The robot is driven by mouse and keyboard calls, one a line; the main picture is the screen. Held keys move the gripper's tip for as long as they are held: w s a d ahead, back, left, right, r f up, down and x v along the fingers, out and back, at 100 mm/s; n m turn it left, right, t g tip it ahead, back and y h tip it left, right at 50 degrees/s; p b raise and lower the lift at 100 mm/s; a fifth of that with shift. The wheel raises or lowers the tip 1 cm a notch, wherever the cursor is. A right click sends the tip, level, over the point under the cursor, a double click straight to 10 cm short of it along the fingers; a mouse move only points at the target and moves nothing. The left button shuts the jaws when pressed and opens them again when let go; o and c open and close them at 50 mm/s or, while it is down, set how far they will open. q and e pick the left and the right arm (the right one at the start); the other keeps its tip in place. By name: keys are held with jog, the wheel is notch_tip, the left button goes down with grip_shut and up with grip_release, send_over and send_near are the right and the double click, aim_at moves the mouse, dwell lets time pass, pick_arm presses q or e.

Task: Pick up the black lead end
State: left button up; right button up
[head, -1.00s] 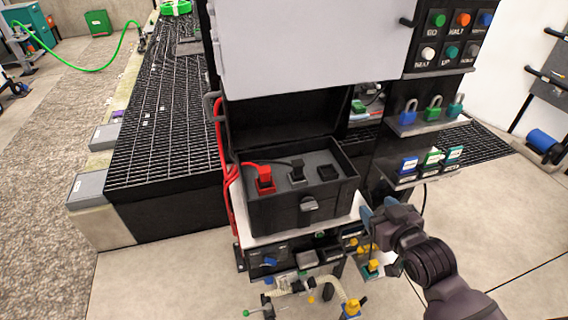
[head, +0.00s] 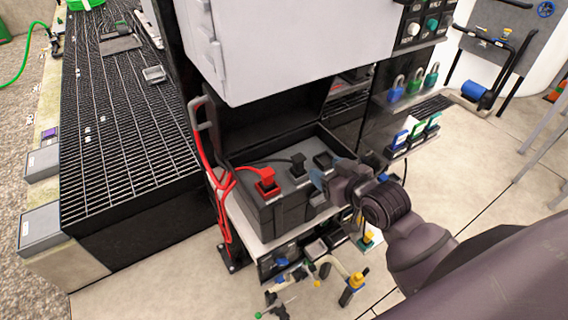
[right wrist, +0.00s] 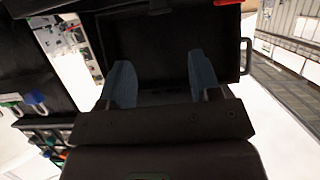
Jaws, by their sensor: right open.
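The black lead end (head: 298,168) stands upright in the grey insert of an open black case, with its black cable running left. A red lead end (head: 267,184) stands to its left, and a small black block (head: 323,160) lies to its right. My right gripper (head: 318,179) is open and empty, at the case's front right, apart from the black lead end. In the right wrist view its two blue fingers (right wrist: 162,80) are spread before a dark case surface; I cannot make out the black lead end there. My left gripper is out of view.
The black case (head: 290,217) sits on a light shelf under a grey cabinet (head: 290,45). Red cables (head: 205,150) hang at its left. Padlocks (head: 414,84) and tags (head: 415,132) stand on shelves at right. Valves and pipes are below the shelf.

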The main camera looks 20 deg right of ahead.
aim_at(301, 161)
jog(key=x, duration=0.4)
jog(key=shift+w+a+f, duration=0.2)
jog(key=shift+w+f, duration=0.05)
jog(key=shift+f, duration=0.1)
jog(key=shift+f+p+x, duration=0.2)
jog(key=shift+p+x, duration=0.05)
jog(key=shift+x, duration=1.3)
jog(key=shift+f+p+x, duration=0.15)
jog(key=shift+p+x, duration=0.05)
jog(key=shift+x, duration=1.4)
jog(key=shift+s, duration=0.2)
jog(key=shift+c, duration=0.4)
jog(key=c, duration=0.9)
